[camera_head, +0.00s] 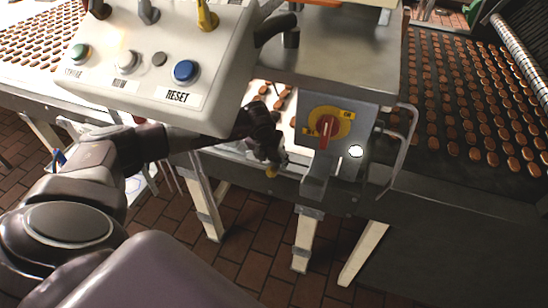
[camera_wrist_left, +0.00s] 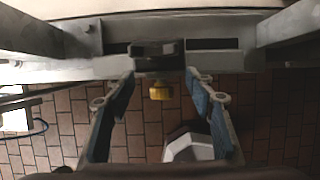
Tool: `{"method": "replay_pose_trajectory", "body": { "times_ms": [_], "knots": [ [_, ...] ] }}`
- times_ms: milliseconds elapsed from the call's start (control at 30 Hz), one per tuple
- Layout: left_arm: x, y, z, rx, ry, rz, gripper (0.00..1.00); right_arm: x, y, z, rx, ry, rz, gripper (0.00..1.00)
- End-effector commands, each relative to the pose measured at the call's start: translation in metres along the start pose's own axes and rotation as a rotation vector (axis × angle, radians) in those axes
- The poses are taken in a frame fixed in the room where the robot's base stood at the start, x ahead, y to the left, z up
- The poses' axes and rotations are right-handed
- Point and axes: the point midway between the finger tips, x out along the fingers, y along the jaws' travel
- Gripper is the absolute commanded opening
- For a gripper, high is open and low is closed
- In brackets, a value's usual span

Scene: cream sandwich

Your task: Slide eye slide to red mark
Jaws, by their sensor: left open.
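A small yellow knob (camera_wrist_left: 160,91) hangs from a dark block (camera_wrist_left: 156,57) on a grey metal rail in the left wrist view; it looks like the eye slide. In the head view the yellow knob (camera_head: 271,172) shows at the machine's front edge, just below my left gripper (camera_head: 270,152). My left gripper (camera_wrist_left: 159,78) is open, its two blue-padded fingers on either side of the knob with gaps to both. I cannot tell the depth between them. I cannot make out a red mark on the rail. My right gripper is not in view.
A white control box (camera_head: 170,60) with buttons overhangs my left forearm. Right of the gripper are a grey switch box with a red-handled yellow dial (camera_head: 328,128) and a bent metal handle (camera_head: 408,140). A conveyor (camera_head: 440,150) with biscuits lies at right. Brick floor lies below.

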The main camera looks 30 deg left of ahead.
Motion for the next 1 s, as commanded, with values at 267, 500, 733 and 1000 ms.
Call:
{"method": "replay_pose_trajectory", "body": {
  "times_ms": [267,500,733,1000],
  "knots": [
    [0.018,-0.001,0.0,0.001,0.0,-0.002,0.49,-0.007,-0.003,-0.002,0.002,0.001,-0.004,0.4],
    [0.02,-0.001,0.0,0.002,0.0,-0.002,0.49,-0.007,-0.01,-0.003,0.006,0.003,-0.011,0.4],
    [0.019,-0.001,0.0,0.001,-0.001,-0.002,0.26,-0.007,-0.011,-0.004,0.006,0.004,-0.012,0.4],
    [0.019,-0.001,0.0,0.002,-0.001,-0.002,0.0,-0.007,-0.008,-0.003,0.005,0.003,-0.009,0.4]
  ]
}}
